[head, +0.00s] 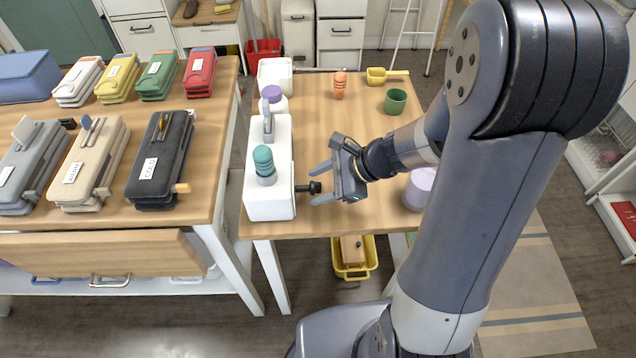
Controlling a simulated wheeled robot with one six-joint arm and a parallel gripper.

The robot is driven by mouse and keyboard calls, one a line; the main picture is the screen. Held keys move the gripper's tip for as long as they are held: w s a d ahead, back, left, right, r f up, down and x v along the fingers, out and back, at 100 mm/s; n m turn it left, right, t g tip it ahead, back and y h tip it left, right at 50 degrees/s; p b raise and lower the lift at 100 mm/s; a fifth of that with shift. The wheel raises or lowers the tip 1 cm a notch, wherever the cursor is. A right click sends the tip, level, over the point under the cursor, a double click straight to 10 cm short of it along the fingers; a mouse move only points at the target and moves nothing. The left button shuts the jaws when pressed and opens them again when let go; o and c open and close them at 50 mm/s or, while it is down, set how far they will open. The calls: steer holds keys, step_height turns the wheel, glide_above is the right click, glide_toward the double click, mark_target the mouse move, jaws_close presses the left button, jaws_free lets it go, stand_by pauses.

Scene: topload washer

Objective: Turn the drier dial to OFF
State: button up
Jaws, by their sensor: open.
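A white box-like unit (270,190) stands at the left edge of the wooden table. A black knob on a short stem (314,187) sticks out of its right side; no marking can be read on it, and I cannot tell if it is the drier dial. A teal ribbed knob (263,158) and a grey lever (268,122) sit on top of the unit. My gripper (320,184) is open and points left, with its fingertips at the black knob, one beyond it and one nearer. I cannot tell whether they touch it.
The wooden table (310,125) holds orange stacked cups (340,85), a green cup (395,101), a yellow scoop (378,76) and a lilac-topped container (418,188) behind my arm. A left table carries several clamped folders, one black (160,160). A yellow bin (352,268) is below.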

steer(key=v, duration=1)
steer(key=shift+p, duration=0.45)
steer(key=b+x, duration=0.1)
steer(key=x, duration=1)
steer(key=shift+r, duration=0.2)
steer(key=shift+d+p, duration=0.1)
steer(key=shift+p, duration=0.25)
steer(key=shift+f+b, duration=0.25)
steer(key=shift+b, duration=0.25)
